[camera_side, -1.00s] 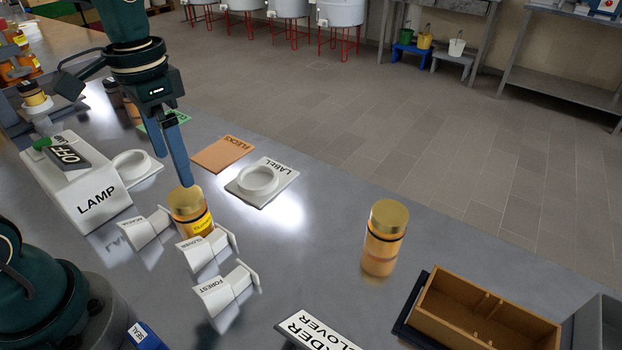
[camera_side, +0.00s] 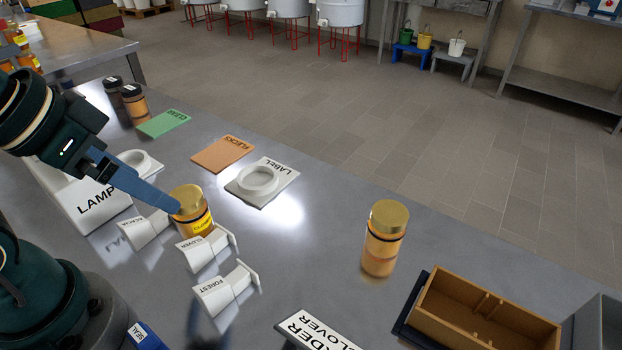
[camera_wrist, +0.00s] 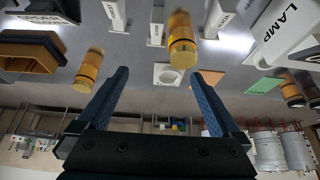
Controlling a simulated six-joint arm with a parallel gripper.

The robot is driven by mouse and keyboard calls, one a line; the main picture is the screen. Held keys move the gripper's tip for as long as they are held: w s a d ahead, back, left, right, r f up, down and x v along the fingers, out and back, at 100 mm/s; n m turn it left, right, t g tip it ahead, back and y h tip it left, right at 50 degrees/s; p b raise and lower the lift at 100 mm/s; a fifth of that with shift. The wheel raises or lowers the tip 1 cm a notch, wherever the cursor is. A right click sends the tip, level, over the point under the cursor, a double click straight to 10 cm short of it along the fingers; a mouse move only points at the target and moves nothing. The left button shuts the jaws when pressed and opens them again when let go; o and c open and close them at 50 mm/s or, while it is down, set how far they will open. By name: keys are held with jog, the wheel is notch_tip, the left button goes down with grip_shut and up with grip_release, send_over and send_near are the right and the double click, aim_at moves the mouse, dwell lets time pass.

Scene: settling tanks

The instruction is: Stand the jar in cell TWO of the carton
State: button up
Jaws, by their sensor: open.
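A jar with a gold lid and yellow label (camera_side: 196,222) stands upright on the metal bench by the white label holders; it also shows in the wrist view (camera_wrist: 181,42). A second gold-lidded amber jar (camera_side: 381,250), with no yellow label visible, stands apart to the right; the wrist view shows it too (camera_wrist: 88,70). The brown carton (camera_side: 470,316) has dividers and looks empty; no cell numbers are readable. My gripper (camera_side: 160,200) is tilted, its fingertips overlapping the labelled jar's lid edge in the side view; contact is unclear. In the wrist view its fingers (camera_wrist: 160,75) are apart with nothing between.
White holders marked ACACIA (camera_side: 143,230), CLOVER (camera_side: 205,250) and FOREST (camera_side: 225,290) crowd the labelled jar. The LAMP box (camera_side: 92,205) is left. Behind lie the LABEL stand (camera_side: 275,188), orange FLECKS card (camera_side: 222,154) and green card (camera_side: 163,122). An order sign (camera_side: 320,332) lies in front.

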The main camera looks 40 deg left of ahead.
jog(key=shift+s+f, duration=0.1)
dwell(0.4)
jog(key=m+g+y, duration=0.5)
jog(key=m+y, duration=0.6)
jog(key=m, duration=0.5)
send_over(192, 205)
jog(key=a, duration=0.2)
jog(key=f, duration=0.4)
jog(key=shift+s+d+f, duration=0.1)
jog(key=shift+s+f, duration=0.05)
jog(key=shift+s, duration=0.15)
jog(key=d+f+m+y, duration=0.1)
jog(key=d+f+m+t, duration=0.1)
jog(key=f, duration=0.1)
jog(key=d+f+m+y, duration=0.1)
jog(key=shift+w+d+f+m+t+y, duration=0.1)
jog(key=shift+w+f+m+t+y, duration=0.2)
jog(key=shift+w+t, duration=0.1)
jog(key=shift+s+d+f+m, duration=0.15)
jog(key=shift+s+f+m, duration=0.15)
jog(key=shift+f, duration=0.15)
jog(key=shift+x, duration=2.4)
